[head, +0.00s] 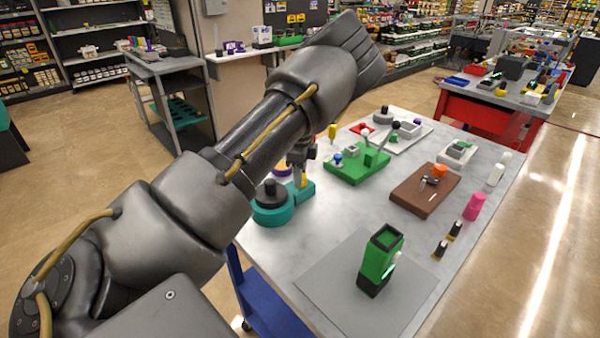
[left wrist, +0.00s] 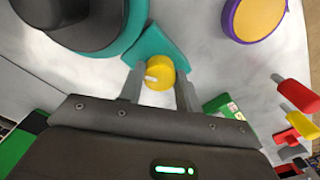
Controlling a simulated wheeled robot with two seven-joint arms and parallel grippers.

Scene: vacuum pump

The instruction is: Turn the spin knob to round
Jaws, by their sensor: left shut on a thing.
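The spin knob (left wrist: 160,73) is a yellow round knob with a white mark on its face, on the teal block at the front of the teal machine (head: 272,214). In the head view the yellow knob (head: 304,181) shows only partly below my gripper. My left gripper (head: 299,168) reaches down over it. In the left wrist view the two fingers of the left gripper (left wrist: 159,88) stand on either side of the knob, shut on it. The white mark points to the left in that view. My right gripper is not in view.
The teal machine carries a dark round top (left wrist: 70,22). A purple-and-yellow disc (left wrist: 258,16) lies nearby. A green board (head: 352,167), a brown board (head: 412,203) and a green box (head: 377,258) on a grey mat (head: 325,283) share the table. The table's middle is clear.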

